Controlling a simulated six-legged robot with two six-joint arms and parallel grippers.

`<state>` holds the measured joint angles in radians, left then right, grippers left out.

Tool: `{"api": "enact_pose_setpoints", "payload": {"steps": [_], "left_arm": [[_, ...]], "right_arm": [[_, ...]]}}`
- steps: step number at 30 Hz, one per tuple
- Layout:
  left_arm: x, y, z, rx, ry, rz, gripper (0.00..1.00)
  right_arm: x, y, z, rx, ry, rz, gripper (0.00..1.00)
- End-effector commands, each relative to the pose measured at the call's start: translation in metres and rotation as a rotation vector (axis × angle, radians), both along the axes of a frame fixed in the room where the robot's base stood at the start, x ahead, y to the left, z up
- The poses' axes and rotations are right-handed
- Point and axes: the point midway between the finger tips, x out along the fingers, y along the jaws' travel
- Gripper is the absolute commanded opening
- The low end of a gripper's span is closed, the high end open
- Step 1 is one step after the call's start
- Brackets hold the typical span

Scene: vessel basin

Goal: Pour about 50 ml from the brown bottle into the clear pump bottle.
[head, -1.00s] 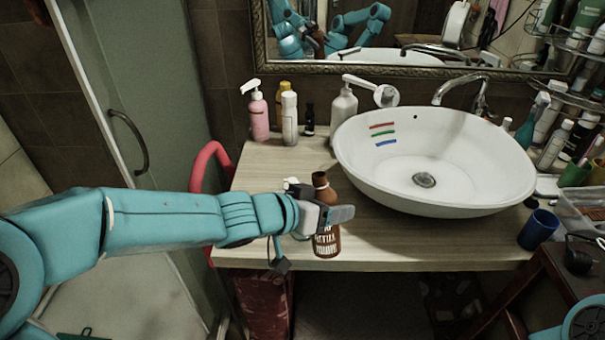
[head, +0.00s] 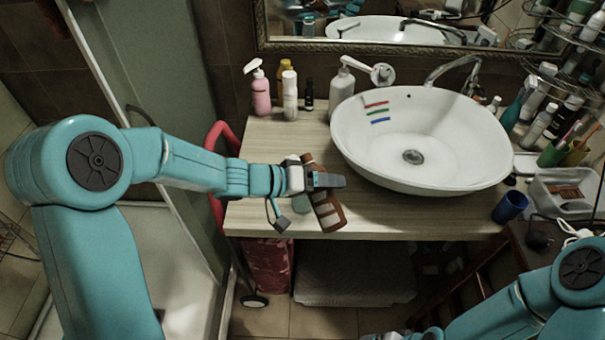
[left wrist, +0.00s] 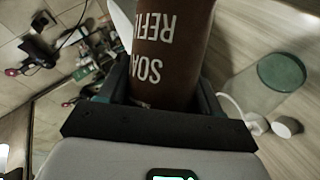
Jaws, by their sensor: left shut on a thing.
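My left gripper (head: 328,181) is shut on the brown bottle (head: 330,214), above the front left of the counter. The bottle is tilted, its neck leaning to the upper left in the head view. In the left wrist view the brown bottle (left wrist: 172,45), with white lettering, sits between the fingers; its mouth is out of that view. The clear pump bottle (head: 300,204) is partly hidden behind my gripper. I see no liquid flowing.
A white basin (head: 462,150) takes up the counter's right side. A pink pump bottle (head: 261,93) and several other bottles stand at the back left. A blue cup (head: 510,206) is right of the basin. The wooden counter (head: 262,150) is clear between the bottles and my gripper.

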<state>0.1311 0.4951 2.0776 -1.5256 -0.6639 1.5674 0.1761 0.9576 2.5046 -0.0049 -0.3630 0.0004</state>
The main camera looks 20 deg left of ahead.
Motion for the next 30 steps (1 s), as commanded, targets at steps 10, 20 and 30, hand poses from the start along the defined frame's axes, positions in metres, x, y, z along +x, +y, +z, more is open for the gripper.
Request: {"api": "enact_pose_setpoints", "payload": {"steps": [10, 20, 30], "left_arm": [[-0.004, -0.004, -0.02, -0.145, 0.138, 0.0, 0.25], [-0.005, -0.006, -0.016, -0.23, 0.222, -0.001, 0.25], [-0.006, -0.006, -0.013, -0.28, 0.269, -0.001, 0.25]], "right_arm": [[0.0, 0.0, -0.016, 0.0, 0.0, 0.0, 0.89], [0.0, 0.0, -0.01, 0.0, 0.001, 0.0, 0.89], [0.0, 0.0, 0.013, 0.0, 0.0, 0.0, 0.89]]}}
